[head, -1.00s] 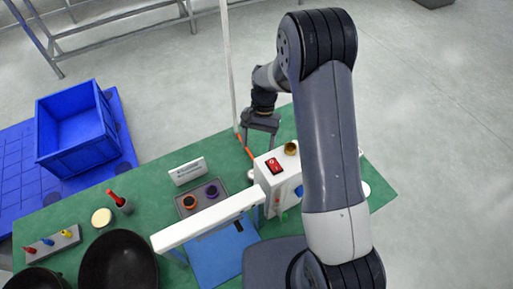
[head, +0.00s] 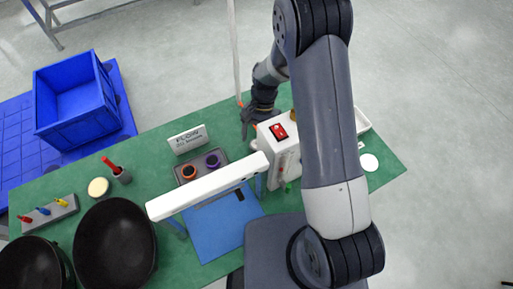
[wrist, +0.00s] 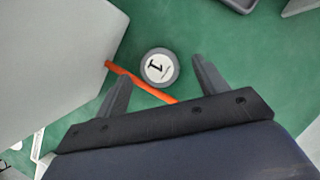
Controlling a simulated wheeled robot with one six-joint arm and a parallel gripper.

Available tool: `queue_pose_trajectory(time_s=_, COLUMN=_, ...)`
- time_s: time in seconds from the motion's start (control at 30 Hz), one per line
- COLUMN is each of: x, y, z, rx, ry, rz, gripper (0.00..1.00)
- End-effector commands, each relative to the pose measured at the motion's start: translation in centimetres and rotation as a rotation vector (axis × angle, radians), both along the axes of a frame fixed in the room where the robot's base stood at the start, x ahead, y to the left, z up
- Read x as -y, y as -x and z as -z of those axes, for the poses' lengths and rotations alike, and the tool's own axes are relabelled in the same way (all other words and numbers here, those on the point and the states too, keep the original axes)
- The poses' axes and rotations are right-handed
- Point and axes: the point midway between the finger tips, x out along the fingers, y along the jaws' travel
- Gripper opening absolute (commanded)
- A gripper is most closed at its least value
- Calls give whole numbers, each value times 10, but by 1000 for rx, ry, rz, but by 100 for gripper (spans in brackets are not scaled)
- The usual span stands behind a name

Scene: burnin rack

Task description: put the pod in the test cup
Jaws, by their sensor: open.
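A small round grey pod (wrist: 159,67) with a white top marked "1" stands on the green table in the wrist view. My gripper (wrist: 160,72) is open, its two fingers apart on either side of the near part of the pod, with nothing held. I cannot tell if either finger touches it. In the head view my gripper (head: 252,124) is low beside the white box with the red switch (head: 279,131). A brass cup on that box, perhaps the test cup, is mostly hidden behind my arm (head: 293,115).
An orange strip (wrist: 138,81) runs from the box past the pod between my fingers. The box's grey side (wrist: 60,60) is close on the left. A dark tray with orange and purple rings (head: 202,165), a white sign (head: 188,139) and a white bar (head: 207,187) are nearby.

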Motion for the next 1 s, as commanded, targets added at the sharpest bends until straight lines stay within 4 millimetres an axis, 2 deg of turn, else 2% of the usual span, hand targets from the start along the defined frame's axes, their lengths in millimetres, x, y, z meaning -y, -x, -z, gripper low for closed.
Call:
queue_pose_trajectory(time_s=0.03, x=-1, y=4, z=11, rx=-2, ry=1, rz=-2, gripper=68)
queue_pose_trajectory(time_s=0.1, x=-2, y=6, z=15, rx=-1, ry=1, rz=0, gripper=68)
queue_pose_trajectory(time_s=0.33, x=-2, y=6, z=14, rx=-1, ry=0, rz=0, gripper=68)
queue_pose_trajectory(time_s=0.9, x=-2, y=6, z=14, rx=0, ry=0, rz=0, gripper=22)
queue_pose_trajectory(time_s=1.0, x=-2, y=6, z=14, rx=0, ry=0, rz=0, gripper=16)
